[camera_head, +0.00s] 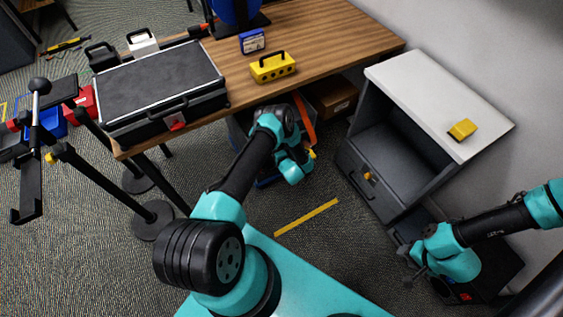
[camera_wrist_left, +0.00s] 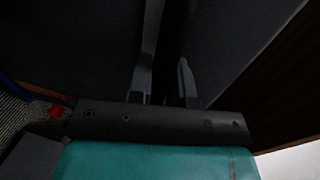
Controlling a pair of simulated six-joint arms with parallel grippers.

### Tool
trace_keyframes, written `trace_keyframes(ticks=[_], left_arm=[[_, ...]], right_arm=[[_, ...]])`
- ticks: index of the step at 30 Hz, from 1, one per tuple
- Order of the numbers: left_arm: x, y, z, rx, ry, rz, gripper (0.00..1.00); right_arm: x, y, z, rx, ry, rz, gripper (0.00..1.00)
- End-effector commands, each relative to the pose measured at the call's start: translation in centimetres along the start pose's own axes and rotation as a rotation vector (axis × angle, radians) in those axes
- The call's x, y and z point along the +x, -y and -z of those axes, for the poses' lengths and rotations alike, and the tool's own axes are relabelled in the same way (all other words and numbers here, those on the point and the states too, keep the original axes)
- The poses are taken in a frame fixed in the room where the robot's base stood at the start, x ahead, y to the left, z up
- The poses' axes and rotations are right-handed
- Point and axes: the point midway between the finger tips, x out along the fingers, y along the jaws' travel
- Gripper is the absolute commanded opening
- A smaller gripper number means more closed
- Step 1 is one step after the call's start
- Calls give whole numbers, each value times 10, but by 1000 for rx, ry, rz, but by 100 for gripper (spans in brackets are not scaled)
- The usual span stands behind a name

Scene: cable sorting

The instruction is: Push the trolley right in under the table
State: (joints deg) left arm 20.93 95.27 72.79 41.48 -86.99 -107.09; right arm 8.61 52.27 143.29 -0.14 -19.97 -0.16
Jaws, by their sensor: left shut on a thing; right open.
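The wooden table (camera_head: 325,35) runs across the top of the head view. What looks like the trolley (camera_head: 238,135), a grey body, stands partly under the table's front edge. My left arm hides most of it, and an orange upright strip (camera_head: 304,122) shows beside the arm. My left gripper is hidden by its arm in the head view. In the left wrist view its two fingers (camera_wrist_left: 165,85) are close together, shut on a dark panel, probably the trolley's. My right gripper (camera_head: 408,262) is open and empty, low beside the grey cabinet.
A white-topped grey cabinet (camera_head: 420,85) with a yellow block (camera_head: 462,129) on top stands right of the table. A brown box (camera_head: 332,96) lies under the table. Black posts on round bases (camera_head: 152,220) stand at left. Yellow tape (camera_head: 306,217) marks open carpet.

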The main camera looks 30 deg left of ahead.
Motion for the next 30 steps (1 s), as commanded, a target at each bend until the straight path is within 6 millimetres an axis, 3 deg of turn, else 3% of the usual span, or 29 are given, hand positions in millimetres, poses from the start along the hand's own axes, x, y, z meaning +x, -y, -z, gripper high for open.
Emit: trace_keyframes(ticks=[3, 7, 21, 22, 30], left_arm=[[21, 6, -1, -3, 5, 4, 0], [34, 8, 0, -3, 2, 3, 0], [43, 11, 0, -3, 1, 5, 0], [43, 11, 0, -3, 1, 5, 20], [42, 10, 0, -2, 1, 2, 44]], right_arm=[[0, 0, 0, 0, 0, 0, 43], [0, 0, 0, 0, 0, 0, 43], [0, 0, 0, 0, 0, 0, 43], [0, 0, 0, 0, 0, 0, 43], [0, 0, 0, 0, 0, 0, 43]])
